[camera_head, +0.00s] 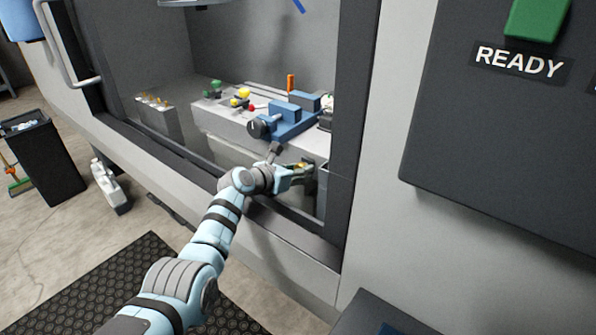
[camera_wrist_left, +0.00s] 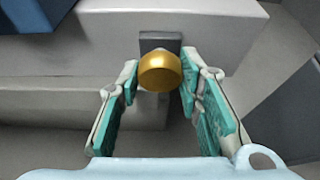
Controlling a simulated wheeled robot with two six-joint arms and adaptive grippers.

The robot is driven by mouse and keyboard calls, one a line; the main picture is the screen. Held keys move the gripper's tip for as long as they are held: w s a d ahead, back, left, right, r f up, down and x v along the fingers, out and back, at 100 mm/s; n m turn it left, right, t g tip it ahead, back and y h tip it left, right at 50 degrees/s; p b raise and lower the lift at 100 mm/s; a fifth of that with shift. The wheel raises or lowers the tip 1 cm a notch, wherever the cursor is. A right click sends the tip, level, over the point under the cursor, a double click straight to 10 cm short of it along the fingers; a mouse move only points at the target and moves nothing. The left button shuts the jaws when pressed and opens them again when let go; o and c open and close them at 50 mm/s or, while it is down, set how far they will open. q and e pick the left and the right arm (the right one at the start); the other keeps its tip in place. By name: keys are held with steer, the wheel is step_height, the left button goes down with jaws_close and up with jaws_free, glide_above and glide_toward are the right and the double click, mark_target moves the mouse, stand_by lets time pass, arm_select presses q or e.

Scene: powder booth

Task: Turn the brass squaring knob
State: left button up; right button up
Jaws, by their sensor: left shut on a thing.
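The brass squaring knob (camera_wrist_left: 160,72) is a round golden knob in front of a dark grey plate (camera_wrist_left: 161,40) on the side of a grey block. My left gripper (camera_wrist_left: 159,82) has its two teal-padded fingers on either side of the knob and is shut on it. In the head view the left gripper (camera_head: 306,171) reaches into the booth at the front of the grey table, and only a small bit of the brass knob (camera_head: 302,165) shows between the fingers. My right gripper is in neither view.
The booth's dark frame (camera_head: 350,130) stands close to the right of the gripper.

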arm_select(q)
steer(key=shift+r+m+p, duration=0.15)
steer(key=shift+m+p, duration=0.15)
steer(key=shift+p, duration=0.6)
steer(key=shift+m+t+y+p, duration=0.45)
steer(key=shift+m+p, duration=0.25)
steer(key=shift+p, duration=0.45)
steer(key=shift+m+t+y+p, duration=0.35)
steer(key=shift+m+y+p, duration=0.1)
steer(key=shift+m+p, duration=0.2)
steer(key=shift+d+m+y, duration=0.1)
steer(key=shift+m+y, duration=0.2)
steer(key=shift+m, duration=0.35)
steer(key=shift+t, duration=0.3)
steer(key=o, duration=1.2)
steer(key=shift+f, duration=0.2)
steer(key=shift+s, duration=0.15)
